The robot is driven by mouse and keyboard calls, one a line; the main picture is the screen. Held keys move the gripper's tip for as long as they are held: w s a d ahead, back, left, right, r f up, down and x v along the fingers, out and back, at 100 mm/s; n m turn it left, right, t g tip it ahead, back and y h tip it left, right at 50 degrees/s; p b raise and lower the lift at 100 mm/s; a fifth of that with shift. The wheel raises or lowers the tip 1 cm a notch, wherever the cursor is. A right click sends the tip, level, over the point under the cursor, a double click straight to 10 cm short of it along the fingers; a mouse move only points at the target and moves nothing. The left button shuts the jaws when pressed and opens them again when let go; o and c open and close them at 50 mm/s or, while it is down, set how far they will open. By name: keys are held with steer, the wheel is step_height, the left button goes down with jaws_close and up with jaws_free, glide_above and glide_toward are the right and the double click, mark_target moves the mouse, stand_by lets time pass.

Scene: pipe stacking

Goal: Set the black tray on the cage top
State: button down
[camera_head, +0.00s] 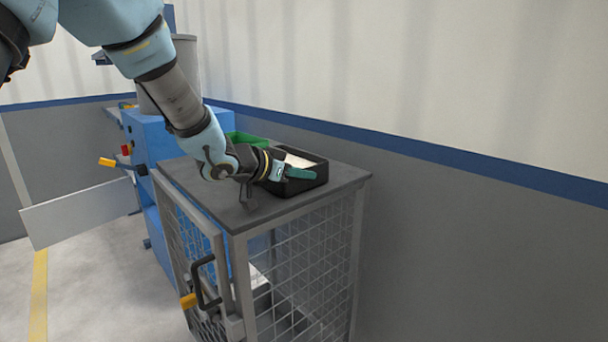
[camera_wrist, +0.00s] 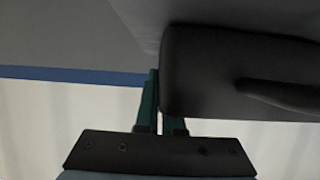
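The black tray (camera_head: 314,184) is at the cage top (camera_head: 270,214), near its back right side, and looks level. Whether its base fully touches the surface cannot be made out. Something pale shows inside it. In the wrist view the tray (camera_wrist: 225,75) fills the upper right. My two green fingers (camera_wrist: 163,110) sit close together at its edge, one beside the wall and one partly hidden behind it. They look shut on the wall.
A green bin (camera_head: 246,139) stands behind the tray, partly hidden by my arm. A blue machine (camera_head: 150,140) is left of the cage. The cage has mesh sides and a door handle (camera_head: 204,283) in front. A wall runs close behind.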

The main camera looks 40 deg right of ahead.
steer(key=shift+f, duration=0.1)
steer(key=c, duration=1)
jaws_free()
steer(key=shift+c, duration=0.2)
